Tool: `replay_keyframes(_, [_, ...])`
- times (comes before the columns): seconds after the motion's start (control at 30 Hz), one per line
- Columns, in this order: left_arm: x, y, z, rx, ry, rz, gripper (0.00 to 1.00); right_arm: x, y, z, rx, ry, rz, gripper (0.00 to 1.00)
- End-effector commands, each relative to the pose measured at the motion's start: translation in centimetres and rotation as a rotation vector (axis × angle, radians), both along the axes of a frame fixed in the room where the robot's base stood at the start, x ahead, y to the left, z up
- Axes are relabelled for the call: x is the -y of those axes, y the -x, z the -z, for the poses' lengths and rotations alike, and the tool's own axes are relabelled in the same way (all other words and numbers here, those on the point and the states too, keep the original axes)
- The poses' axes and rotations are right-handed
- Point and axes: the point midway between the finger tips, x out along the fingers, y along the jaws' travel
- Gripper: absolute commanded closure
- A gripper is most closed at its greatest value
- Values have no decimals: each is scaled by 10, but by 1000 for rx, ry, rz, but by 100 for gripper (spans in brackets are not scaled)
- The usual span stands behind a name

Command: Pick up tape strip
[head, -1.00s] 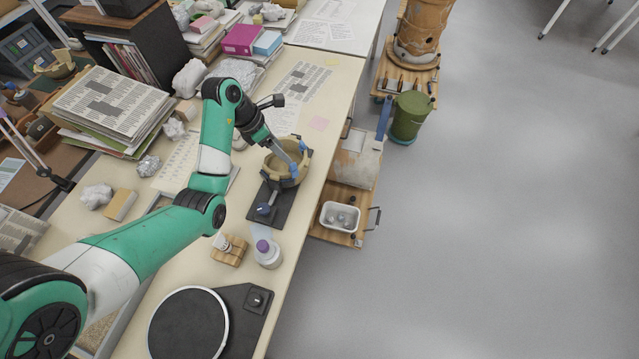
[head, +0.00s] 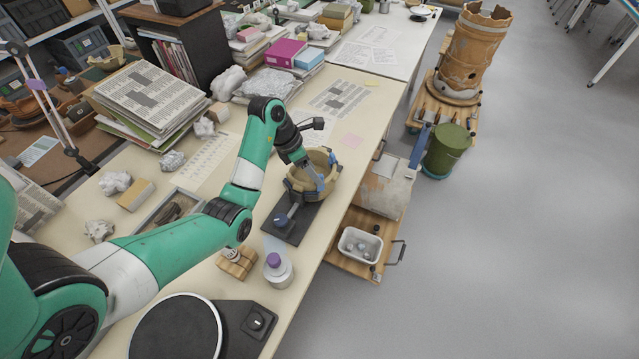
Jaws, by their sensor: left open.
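A tan, broken-rimmed bowl (head: 296,184) sits in a holder on a dark base plate (head: 292,222) near the table's right edge. Small blue patches, which look like tape strips (head: 333,160), show on the bowl's rim. My left gripper (head: 316,181) reaches over the bowl from the upper left, its fingers pointing down into or across the bowl's mouth. It is open. The arm hides part of the bowl's far side. My right gripper is not in view.
Stacked papers (head: 147,100) lie to the left. Right of the table are a wooden cart with a white tub (head: 359,245) and open floor.

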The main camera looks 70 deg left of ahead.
Motion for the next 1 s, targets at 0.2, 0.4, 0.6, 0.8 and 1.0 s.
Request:
replay_keyframes(0.2, [4, -15, 39, -2, 1, 2, 35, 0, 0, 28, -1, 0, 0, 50])
replay_keyframes(0.4, [5, -18, 42, 0, 0, 0, 35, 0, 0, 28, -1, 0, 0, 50])
replay_keyframes(0.6, [5, -18, 42, 0, 1, 0, 57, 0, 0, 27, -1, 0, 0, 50])
replay_keyframes(0.8, [5, -18, 42, 0, 1, 0, 93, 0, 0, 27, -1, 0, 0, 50])
replay_keyframes(1.0, [5, -18, 42, 0, 1, 0, 94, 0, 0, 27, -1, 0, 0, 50])
